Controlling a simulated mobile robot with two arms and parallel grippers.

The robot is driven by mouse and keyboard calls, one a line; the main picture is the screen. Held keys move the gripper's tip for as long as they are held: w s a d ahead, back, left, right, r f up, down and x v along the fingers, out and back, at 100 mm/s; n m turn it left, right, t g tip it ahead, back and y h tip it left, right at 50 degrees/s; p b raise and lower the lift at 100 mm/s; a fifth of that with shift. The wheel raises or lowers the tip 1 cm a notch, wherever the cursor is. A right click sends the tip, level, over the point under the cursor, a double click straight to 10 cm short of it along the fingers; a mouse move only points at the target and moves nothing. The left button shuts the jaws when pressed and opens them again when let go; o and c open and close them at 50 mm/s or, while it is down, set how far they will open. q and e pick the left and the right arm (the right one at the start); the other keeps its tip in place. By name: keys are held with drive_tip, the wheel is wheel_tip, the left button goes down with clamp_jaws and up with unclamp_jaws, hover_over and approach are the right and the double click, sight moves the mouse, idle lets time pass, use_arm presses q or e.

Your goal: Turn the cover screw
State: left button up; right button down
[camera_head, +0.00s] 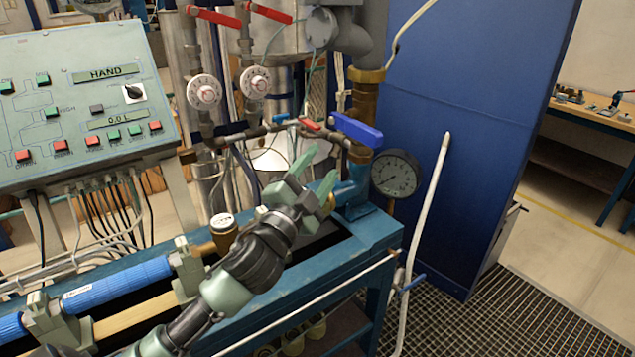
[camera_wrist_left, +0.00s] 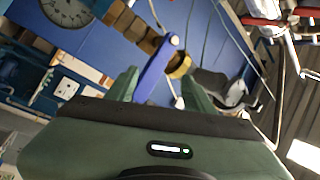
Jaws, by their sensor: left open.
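My left gripper (camera_head: 317,172) is open over the right end of the blue bench, its fingers pointing up and right. Nothing is held between the fingers. A blue lever handle (camera_head: 357,131) sits on the brass pipe fitting above and right of the fingers. In the left wrist view, this blue handle (camera_wrist_left: 155,70) appears beyond and between the two fingers. A small brass meter with a white dial (camera_head: 223,222) stands on the bench, left of the gripper. I cannot make out a cover screw for certain in either view. My right gripper is not in view.
A pressure gauge (camera_head: 396,173) is right of the gripper, before a blue panel (camera_head: 485,100). Pipes with red handles (camera_head: 216,17) and round white dials (camera_head: 204,92) stand behind. A control panel (camera_head: 75,95) is at left. A white hose (camera_head: 424,215) hangs at right.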

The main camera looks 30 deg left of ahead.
use_arm(q)
drive_tip(key=f, duration=0.1)
drive_tip(key=f+g, duration=0.1)
drive_tip(key=f+n+y, duration=0.1)
drive_tip(key=shift+s, duration=0.25)
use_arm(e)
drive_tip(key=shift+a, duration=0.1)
